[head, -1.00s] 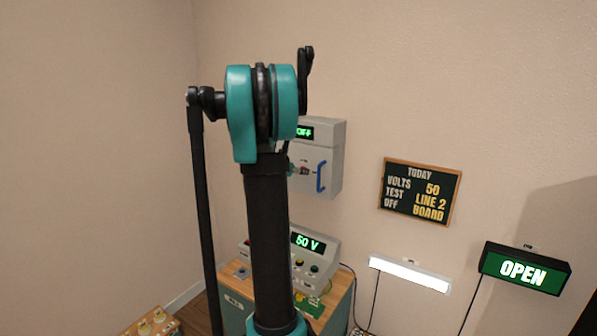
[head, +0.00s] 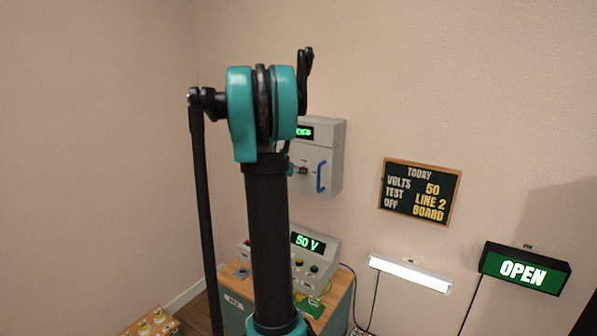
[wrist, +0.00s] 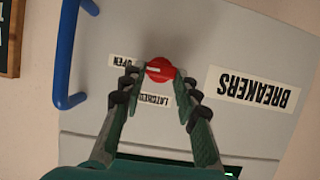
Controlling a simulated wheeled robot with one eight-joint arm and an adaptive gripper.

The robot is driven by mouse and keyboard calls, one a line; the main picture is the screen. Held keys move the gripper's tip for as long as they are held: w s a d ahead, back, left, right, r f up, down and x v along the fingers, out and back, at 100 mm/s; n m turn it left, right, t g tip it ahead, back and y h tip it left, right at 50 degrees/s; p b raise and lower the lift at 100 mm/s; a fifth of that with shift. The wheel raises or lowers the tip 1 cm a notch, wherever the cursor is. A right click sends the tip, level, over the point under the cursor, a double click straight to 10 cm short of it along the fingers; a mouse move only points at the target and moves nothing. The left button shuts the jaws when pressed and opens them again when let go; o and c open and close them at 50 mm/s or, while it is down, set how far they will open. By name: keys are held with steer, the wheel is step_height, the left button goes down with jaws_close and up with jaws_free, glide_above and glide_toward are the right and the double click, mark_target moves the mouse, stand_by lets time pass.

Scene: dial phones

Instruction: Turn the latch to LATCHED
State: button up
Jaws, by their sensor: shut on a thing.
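The latch is a round red knob (wrist: 160,70) on the grey door of the breaker box (head: 330,150). In the wrist view the door appears upside down. My gripper (wrist: 158,76) has one finger on each side of the knob and is shut on it. An OPEN label (wrist: 127,60) is left of the knob, and a LATCHED label (wrist: 152,101) is below it, between the fingers. A pale mark shows on the knob, but its exact direction is hard to tell. In the head view my arm hides most of the gripper.
A blue door handle (wrist: 70,60) is left of the knob in the wrist view, and a BREAKERS label (wrist: 253,91) is right. In the head view a 50 V console (head: 315,250) stands below the box. A chalkboard (head: 420,192) hangs to the right.

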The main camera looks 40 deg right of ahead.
steer(key=shift+w, duration=0.1)
steer(key=shift+w+a+f+n+g+h, duration=0.1)
steer(key=shift+w+f+n+g+h, duration=0.15)
steer(key=shift+n+g+h, duration=1.3)
steer(key=shift+w+a+f+n+g+h, duration=0.15)
steer(key=shift+f+n+h, duration=0.1)
steer(key=shift+n, duration=2.6)
steer(key=shift+w+a+f+n+g+h, duration=0.15)
steer(key=shift+n+g+h, duration=0.7)
steer(key=shift+n, duration=1.35)
steer(key=shift+d+f, duration=0.1)
steer(key=o, duration=1.2)
steer(key=shift+c, duration=0.2)
steer(key=a, duration=1.2)
